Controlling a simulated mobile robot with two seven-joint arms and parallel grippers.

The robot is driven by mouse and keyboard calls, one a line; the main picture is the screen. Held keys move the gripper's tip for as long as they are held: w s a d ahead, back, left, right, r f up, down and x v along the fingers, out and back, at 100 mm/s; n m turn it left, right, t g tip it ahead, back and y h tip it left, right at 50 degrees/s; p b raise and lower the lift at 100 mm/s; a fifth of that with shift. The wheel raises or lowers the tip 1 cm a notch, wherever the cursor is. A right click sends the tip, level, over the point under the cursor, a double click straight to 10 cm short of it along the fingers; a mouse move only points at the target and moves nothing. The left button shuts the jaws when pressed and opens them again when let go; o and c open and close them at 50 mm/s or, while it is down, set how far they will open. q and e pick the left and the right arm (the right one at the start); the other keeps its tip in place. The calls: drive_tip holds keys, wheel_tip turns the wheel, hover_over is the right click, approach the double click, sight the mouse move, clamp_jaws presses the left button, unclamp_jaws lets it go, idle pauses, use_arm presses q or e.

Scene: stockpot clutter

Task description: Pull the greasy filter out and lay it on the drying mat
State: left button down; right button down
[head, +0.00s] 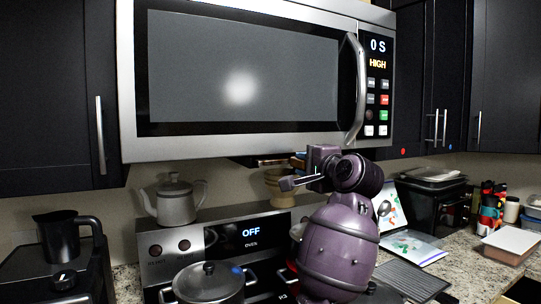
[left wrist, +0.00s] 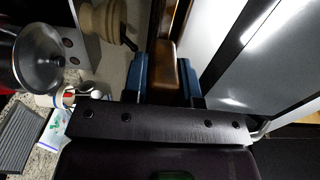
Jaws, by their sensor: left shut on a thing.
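My left gripper (head: 293,170) is just under the front of the microwave (head: 240,145). In the left wrist view its blue fingertips (left wrist: 165,82) are shut on a brown piece, which I take for the greasy filter (left wrist: 165,58). In the head view the filter (head: 274,161) shows as a thin brown strip at the microwave's underside; most of it is hidden. The drying mat, a dark ribbed panel (head: 410,279), lies on the counter right of the stove; it also shows at the left wrist view's lower left (left wrist: 17,140). My right gripper is not in view.
A lidded pot (head: 208,284) stands on the stove below, left of my arm. A bright open booklet (head: 414,247) lies beside the mat. A pale-topped box (head: 510,242) stands further right.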

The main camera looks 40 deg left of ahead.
use_arm(q)
drive_tip(key=shift+d, duration=0.15)
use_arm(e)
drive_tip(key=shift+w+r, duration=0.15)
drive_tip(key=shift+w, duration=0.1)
use_arm(q)
drive_tip(key=shift+s+d, duration=0.1)
drive_tip(key=shift+d, duration=0.1)
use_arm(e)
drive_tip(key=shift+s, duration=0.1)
use_arm(q)
drive_tip(key=shift+s+d, duration=0.15)
drive_tip(key=shift+d, duration=0.3)
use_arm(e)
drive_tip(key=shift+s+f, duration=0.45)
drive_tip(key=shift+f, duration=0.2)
use_arm(q)
drive_tip(key=shift+s+d+b, duration=0.1)
drive_tip(key=shift+b, duration=0.2)
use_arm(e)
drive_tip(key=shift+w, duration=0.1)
use_arm(q)
drive_tip(key=shift+s+d, duration=0.1)
drive_tip(key=shift+d, duration=0.2)
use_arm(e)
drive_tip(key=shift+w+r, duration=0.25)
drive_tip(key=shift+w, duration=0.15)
